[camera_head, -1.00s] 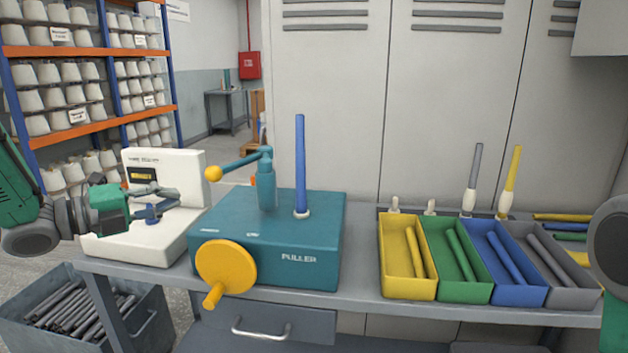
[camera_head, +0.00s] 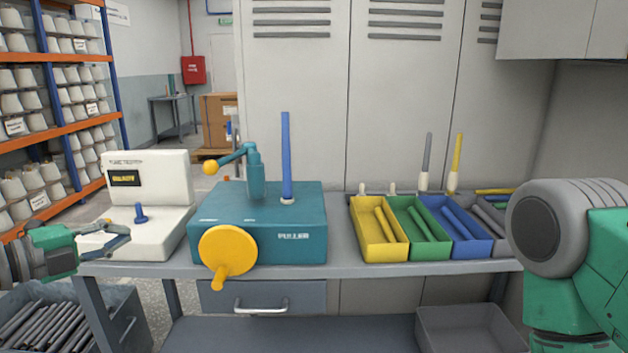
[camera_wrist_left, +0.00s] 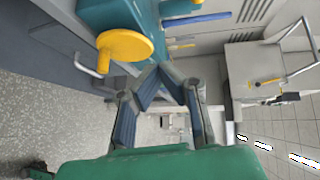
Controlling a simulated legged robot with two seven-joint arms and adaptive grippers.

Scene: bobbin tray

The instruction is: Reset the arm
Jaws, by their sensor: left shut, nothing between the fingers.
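My left gripper (camera_head: 125,238) is in the head view at the lower left, in front of the white testing machine (camera_head: 150,170) near the bench's left end. It is empty. In the left wrist view its two fingers (camera_wrist_left: 160,75) come together at the tips with nothing between them. The teal puller box (camera_head: 258,215) stands right of it, with a yellow crank wheel (camera_head: 228,248) and an upright blue tube (camera_head: 287,155). At the right edge a green and grey link of my right arm shows; its gripper is out of the picture.
Trays in yellow (camera_head: 372,243), green (camera_head: 430,245), blue (camera_head: 470,243) and grey hold tubes on the bench's right. A bin of dark tubes (camera_head: 130,310) stands below left. Shelves of bobbins (camera_head: 60,120) are behind left. A grey bin (camera_head: 470,325) sits under the bench.

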